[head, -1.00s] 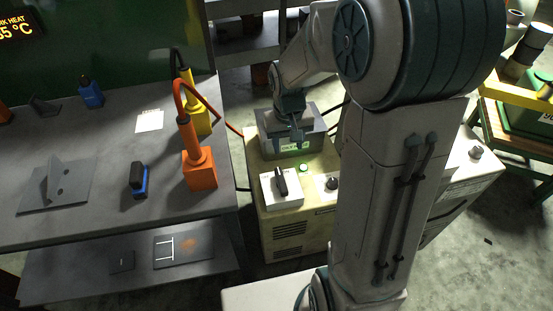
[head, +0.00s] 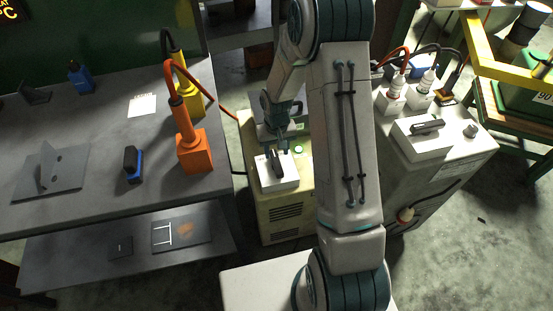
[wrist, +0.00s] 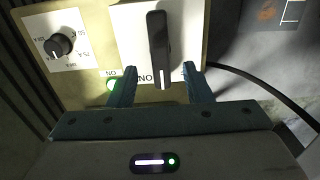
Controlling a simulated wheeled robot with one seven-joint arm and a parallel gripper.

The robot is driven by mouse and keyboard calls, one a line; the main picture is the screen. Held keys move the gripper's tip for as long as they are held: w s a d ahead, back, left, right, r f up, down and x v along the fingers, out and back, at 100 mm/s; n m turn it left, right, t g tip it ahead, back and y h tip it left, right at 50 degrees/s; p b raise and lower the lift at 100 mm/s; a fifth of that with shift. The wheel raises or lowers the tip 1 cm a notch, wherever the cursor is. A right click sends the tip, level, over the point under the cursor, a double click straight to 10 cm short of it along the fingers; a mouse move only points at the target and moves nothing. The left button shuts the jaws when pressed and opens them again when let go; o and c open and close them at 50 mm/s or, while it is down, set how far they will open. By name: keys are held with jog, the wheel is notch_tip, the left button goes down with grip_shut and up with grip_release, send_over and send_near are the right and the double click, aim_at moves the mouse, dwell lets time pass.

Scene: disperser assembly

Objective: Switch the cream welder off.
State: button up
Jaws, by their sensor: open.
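The cream welder (head: 252,218) stands on the floor right of the grey bench. Its white switch plate (head: 290,182) carries a black lever handle (head: 278,166). In the wrist view the handle (wrist: 158,40) lies upright in the picture, its lower end beside the "ON" lettering. A green lamp (wrist: 114,84) labelled ON is lit, and it glows in the head view too (head: 298,149). My gripper (wrist: 160,72) is open, one finger on each side of the handle's lower part, with gaps visible. Whether the fingers reach down to the handle's depth I cannot tell.
A dial (wrist: 61,45) sits left of the switch plate. Another white machine (head: 440,165) with a black handle and cables stands to the right. The bench (head: 80,215) holds orange and yellow cabled units (head: 194,152). A dark cable curves right of my gripper in the wrist view.

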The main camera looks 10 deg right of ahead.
aim_at(276, 161)
notch_tip(276, 161, down, 5)
jog(key=shift+f, duration=0.1)
dwell(0.3)
jog(key=c, duration=1)
